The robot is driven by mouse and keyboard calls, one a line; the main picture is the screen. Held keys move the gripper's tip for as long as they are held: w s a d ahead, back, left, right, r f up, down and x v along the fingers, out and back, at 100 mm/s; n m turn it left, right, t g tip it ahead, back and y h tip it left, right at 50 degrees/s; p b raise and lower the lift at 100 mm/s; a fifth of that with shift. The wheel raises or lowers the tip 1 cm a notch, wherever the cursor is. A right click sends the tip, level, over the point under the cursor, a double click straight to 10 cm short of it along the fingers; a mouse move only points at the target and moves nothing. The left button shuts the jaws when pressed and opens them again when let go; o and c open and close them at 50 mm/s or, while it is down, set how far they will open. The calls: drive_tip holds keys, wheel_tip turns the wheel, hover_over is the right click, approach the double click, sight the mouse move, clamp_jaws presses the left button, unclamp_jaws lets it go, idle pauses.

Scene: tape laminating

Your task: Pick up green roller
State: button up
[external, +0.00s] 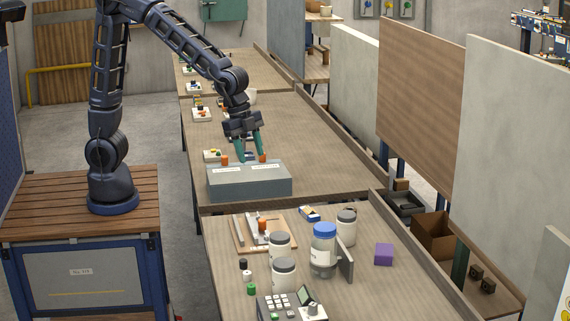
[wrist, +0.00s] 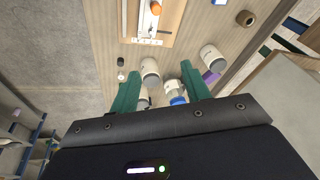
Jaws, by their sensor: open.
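The green roller (external: 251,289) is a small green cylinder standing on the near table, at the front end of a short row in the external view. A white roller (external: 247,276) and a black roller (external: 243,263) stand just behind it. My gripper (external: 252,157) is open and empty, fingers pointing down, in front of or above the grey box, well away from the roller. In the wrist view the teal fingers (wrist: 161,82) are spread apart. There the black roller (wrist: 121,61) and white roller (wrist: 121,76) show near the left finger; I cannot make out the green one.
White jars (external: 284,275) and a blue-lidded jar (external: 323,245) stand right of the roller. A keypad device (external: 280,306) is close at its lower right. A wooden board (external: 284,243) with an orange cylinder lies behind. The grey box (external: 249,182) stands on the farther table.

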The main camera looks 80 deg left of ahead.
drive_tip(key=d+f+m+g+h, duration=0.1)
drive_tip(key=d+f+m, duration=0.15)
drive_tip(key=d, duration=0.35)
drive_tip(key=d+f+m, duration=0.1)
drive_tip(key=d+f, duration=0.3)
drive_tip(key=d, duration=0.3)
drive_tip(key=m+g+h, duration=0.1)
drive_tip(key=m+g, duration=0.1)
drive_tip(key=m, duration=0.1)
approach(251, 284)
drive_tip(key=x, duration=0.9)
drive_tip(key=shift+d, duration=0.1)
clamp_jaws()
